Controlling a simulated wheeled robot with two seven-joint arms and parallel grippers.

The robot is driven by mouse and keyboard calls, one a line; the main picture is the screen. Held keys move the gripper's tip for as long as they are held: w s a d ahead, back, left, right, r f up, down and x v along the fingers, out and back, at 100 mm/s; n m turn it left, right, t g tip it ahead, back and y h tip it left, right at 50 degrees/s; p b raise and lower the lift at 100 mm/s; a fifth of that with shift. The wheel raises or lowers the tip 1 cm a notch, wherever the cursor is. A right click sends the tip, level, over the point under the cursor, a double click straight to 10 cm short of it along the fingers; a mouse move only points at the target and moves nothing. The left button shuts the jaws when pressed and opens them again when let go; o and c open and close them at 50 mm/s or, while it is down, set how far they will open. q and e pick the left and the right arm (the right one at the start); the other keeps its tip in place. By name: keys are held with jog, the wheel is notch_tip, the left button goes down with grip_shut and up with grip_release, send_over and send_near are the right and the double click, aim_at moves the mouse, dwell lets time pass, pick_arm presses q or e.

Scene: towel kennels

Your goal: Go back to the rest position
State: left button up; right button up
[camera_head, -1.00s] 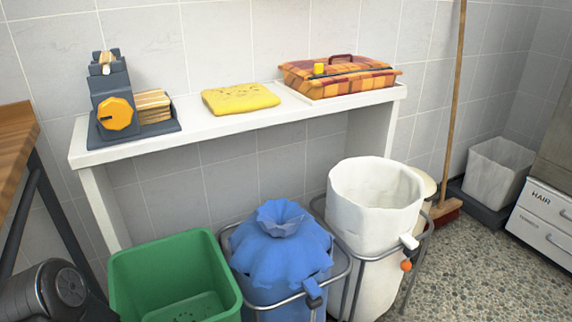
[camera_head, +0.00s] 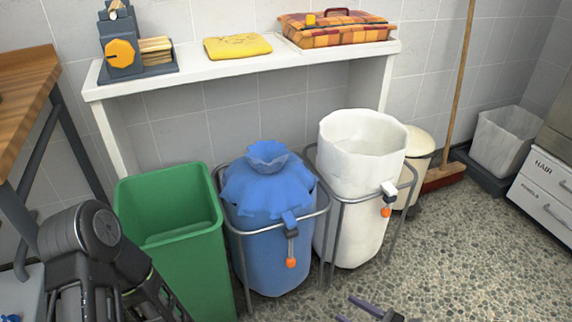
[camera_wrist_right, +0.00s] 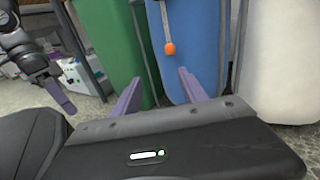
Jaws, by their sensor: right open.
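My right gripper (camera_head: 362,310) shows at the bottom edge of the head view, with purple fingertips over the speckled floor. In the right wrist view its two purple fingers (camera_wrist_right: 160,92) stand apart with nothing between them. They point towards the green bin (camera_wrist_right: 108,40) and the blue bagged bin (camera_wrist_right: 195,45), apart from both as far as I can tell. My left gripper (camera_wrist_right: 55,97) shows at the left of the right wrist view, with a purple finger hanging down. Its opening is unclear there.
The green bin (camera_head: 180,265), blue bin (camera_head: 268,215) and white bagged bin (camera_head: 360,180) stand in a row below the white shelf (camera_head: 245,72). A wooden table (camera_head: 25,85) is at the left. The floor (camera_head: 440,260) at the right front is open.

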jog(key=s+a+r+n+g+h+p, duration=0.1)
jog(key=s+a+r+n+g+p, duration=0.35)
jog(key=s+a+p, duration=0.2)
jog(key=s+a+r+n+g+h+p, duration=0.1)
jog(key=s+a+r+n+g+p, duration=0.3)
jog(key=s+a+n+g+p, duration=0.3)
pick_arm(q)
notch_tip(320, 180, up, 32)
jog(key=s+d+p, duration=0.1)
jog(key=s+p, duration=0.1)
jog(key=p, duration=1.5)
jog(key=shift+s+d+g+p, duration=0.25)
jog(key=shift+d+g+p, duration=0.05)
jog(key=shift+p, duration=0.1)
pick_arm(e)
jog(key=s+d+r+n+h, duration=0.1)
jog(key=s+r+n+h, duration=0.1)
jog(key=r+n, duration=0.4)
jog(key=s+d+r+n+t+h, duration=0.1)
jog(key=r+n+h, duration=0.4)
jog(key=r, duration=0.6)
jog(key=shift+s+d+n+h, duration=0.3)
jog(key=shift+s+d+n, duration=0.2)
jog(key=shift+d+n, duration=0.1)
jog(key=shift+f+t, duration=0.1)
jog(key=shift+t, duration=0.15)
